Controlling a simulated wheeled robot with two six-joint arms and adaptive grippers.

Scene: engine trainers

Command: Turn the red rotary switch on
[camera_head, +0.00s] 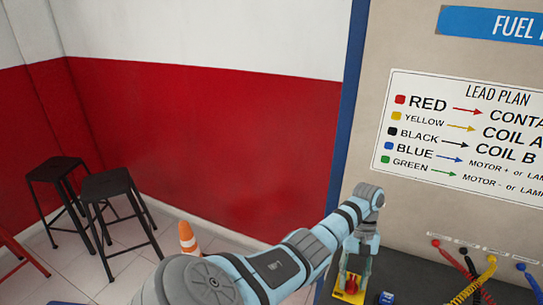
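The red rotary switch (351,286) sits on a small yellow plate (347,297) at the front edge of the dark bench top. My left arm comes in from the bottom, and my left gripper (356,270) points down right over the switch. Its fingers partly cover the knob and plate. The knob shows between and just below the fingertips, and I cannot tell whether they touch it. The switch's turned position is too small to read. My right gripper is out of view.
A blue cube-like part (387,298) stands close to the right of the switch. A lead plan sign (465,135) is above. Stools (112,190) and an orange cone (187,238) stand left.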

